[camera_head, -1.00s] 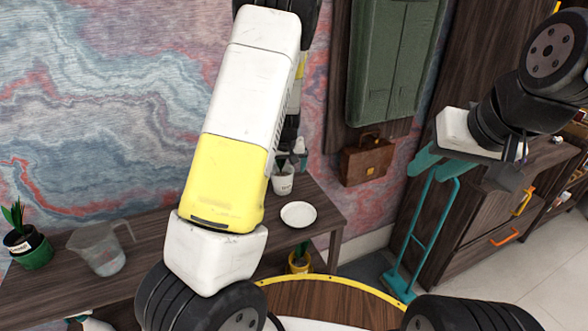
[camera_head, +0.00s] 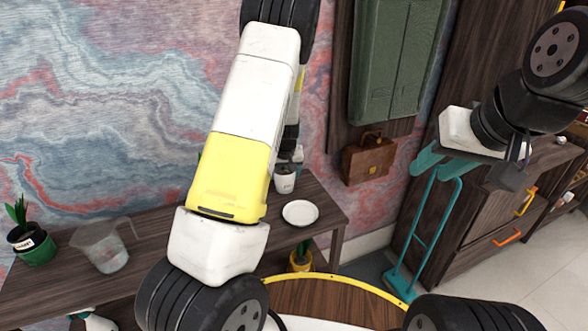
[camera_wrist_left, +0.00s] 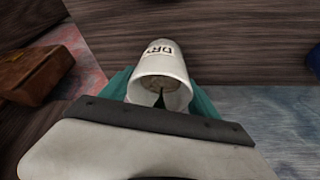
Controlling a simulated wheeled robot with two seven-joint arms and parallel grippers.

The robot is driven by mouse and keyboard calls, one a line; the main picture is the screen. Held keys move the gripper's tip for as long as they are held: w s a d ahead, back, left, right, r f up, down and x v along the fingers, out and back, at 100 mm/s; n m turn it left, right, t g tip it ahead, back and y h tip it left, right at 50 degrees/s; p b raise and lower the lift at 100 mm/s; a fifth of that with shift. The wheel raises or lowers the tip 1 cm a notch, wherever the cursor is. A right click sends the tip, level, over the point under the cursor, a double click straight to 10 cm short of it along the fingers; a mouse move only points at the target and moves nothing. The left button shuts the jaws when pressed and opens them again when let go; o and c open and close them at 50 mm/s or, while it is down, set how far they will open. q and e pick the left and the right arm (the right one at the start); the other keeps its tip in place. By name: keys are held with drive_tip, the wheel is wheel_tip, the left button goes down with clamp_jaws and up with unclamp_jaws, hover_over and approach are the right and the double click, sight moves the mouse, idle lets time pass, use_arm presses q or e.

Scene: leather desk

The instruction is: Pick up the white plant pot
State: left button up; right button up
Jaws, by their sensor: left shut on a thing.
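The white plant pot (camera_head: 285,181) shows at the back of the wooden shelf in the head view, partly behind my left arm. In the left wrist view the white pot (camera_wrist_left: 160,64) has dark lettering on its side, with soil and a dark pointed leaf at its mouth. My left gripper (camera_wrist_left: 160,88) has its teal fingers on both sides of the pot and is shut on it. Whether the pot touches the shelf is unclear. My right gripper (camera_head: 441,162) is at the right, its teal fingers apart and empty.
A white plate (camera_head: 300,213) lies in front of the pot. A clear pitcher (camera_head: 105,250) and a green potted plant (camera_head: 36,250) stand at the left of the shelf (camera_head: 155,224). A brown briefcase (camera_head: 368,158) hangs on the wall. A teal hand truck (camera_head: 420,235) stands at the right.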

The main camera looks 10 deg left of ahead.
use_arm(q)
drive_tip(key=shift+c, duration=0.8)
drive_tip(key=shift+r, duration=0.1)
